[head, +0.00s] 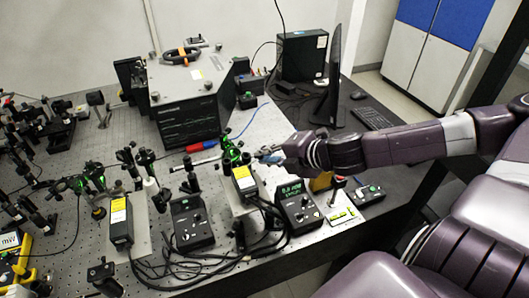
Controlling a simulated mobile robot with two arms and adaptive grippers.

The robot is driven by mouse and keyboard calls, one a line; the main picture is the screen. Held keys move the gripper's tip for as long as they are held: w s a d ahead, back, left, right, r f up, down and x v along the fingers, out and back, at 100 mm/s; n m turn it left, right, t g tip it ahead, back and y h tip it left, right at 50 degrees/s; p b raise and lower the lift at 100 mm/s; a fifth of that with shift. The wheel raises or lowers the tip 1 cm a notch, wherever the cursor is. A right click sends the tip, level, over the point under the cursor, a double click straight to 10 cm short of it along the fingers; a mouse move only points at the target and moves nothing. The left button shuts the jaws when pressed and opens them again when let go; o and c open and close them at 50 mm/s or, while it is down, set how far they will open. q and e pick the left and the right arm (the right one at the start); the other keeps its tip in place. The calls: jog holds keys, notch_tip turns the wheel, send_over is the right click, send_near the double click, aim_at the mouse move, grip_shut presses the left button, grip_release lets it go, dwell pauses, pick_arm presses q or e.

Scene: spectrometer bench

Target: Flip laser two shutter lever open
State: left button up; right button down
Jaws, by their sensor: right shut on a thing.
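Two dark laser boxes with yellow labels stand on the optical bench: one on the left (119,218) and one nearer the middle (243,182). No number is readable on either. My right gripper (264,157) reaches in from the right, at the far right end of the middle laser box. Its fingers are shut on a small part there, apparently the shutter lever, which is too small and too covered to make out. Whether the lever stands open or closed cannot be told. My left gripper is not in view.
Controller boxes stand near the front edge, one with a green display (298,204) and one with knobs (190,222). Black cables lie along the front. A monitor (331,85) stands behind my right arm.

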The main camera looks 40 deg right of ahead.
jog(key=c, duration=2)
grip_release()
jog(key=shift+v, duration=6.05)
